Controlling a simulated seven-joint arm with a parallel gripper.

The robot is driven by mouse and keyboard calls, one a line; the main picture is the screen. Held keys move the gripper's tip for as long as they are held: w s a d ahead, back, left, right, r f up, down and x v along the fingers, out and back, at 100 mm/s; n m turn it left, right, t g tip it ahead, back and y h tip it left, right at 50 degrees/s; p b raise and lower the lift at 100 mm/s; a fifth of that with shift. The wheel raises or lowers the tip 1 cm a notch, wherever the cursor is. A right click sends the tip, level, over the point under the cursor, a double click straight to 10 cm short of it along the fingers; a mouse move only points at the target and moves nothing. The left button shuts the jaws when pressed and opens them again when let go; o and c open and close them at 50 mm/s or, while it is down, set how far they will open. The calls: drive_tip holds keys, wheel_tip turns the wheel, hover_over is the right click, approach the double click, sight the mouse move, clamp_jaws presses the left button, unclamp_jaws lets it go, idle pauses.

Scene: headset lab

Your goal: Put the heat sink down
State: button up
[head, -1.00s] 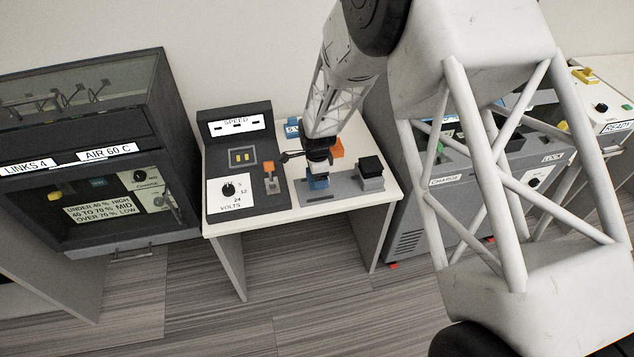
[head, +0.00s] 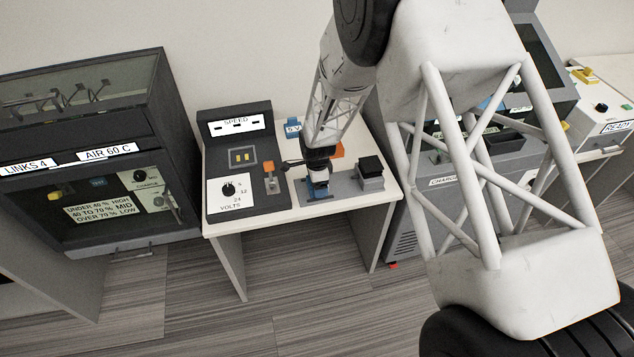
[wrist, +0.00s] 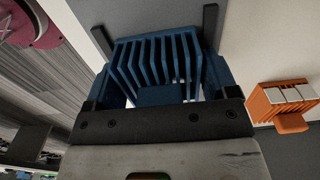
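I cannot tell whether the heat sink touches the plate. Its underside is hidden.
An orange finned block (wrist: 283,103) stands right of my gripper in the wrist view. The control panel (head: 240,165) with knob and orange-tipped lever is close on the left. A blue block (head: 292,127) stands behind.

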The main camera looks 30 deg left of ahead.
drive_tip(key=o, duration=0.3)
drive_tip(key=shift+r, duration=0.15)
wheel_tip(320, 180, up, 12)
drive_tip(key=shift+r, duration=0.1)
idle(0.7)
idle(0.8)
